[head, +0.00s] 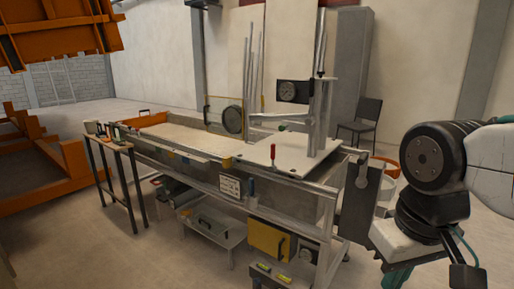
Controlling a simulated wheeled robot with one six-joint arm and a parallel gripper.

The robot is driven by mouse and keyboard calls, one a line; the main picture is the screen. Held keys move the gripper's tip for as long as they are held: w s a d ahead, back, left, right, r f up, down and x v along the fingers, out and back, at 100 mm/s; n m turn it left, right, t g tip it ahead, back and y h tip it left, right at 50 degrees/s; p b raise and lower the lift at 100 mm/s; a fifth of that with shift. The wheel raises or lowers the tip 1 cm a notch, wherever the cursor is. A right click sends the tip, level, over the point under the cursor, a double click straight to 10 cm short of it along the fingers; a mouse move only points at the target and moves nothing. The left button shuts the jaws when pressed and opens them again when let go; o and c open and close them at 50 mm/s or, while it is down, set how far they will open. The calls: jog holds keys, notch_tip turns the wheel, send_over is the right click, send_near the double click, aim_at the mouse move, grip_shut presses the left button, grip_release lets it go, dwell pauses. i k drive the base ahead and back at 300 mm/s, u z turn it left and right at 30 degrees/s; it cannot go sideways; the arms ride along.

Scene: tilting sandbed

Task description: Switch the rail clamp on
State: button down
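The rail clamp cannot be told for sure at this size. A small upright red-handled lever (272,153) stands on the pale plate (290,160) at the right end of the sandbed. A dark green handle (283,127) lies near the foot of the post. Which of these belongs to the clamp, and its on or off setting, do not show. My arm is at the right edge; my gripper is not in view.
The long sandbed (190,137) runs back to the left on a metal frame. A narrow side table (112,147) stands at left, a chair (361,120) behind. Floor at front left is clear.

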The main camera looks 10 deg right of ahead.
aim_at(273, 157)
jog(key=u, duration=0.45)
jog(key=i, duration=1.7)
jog(key=z, duration=0.3)
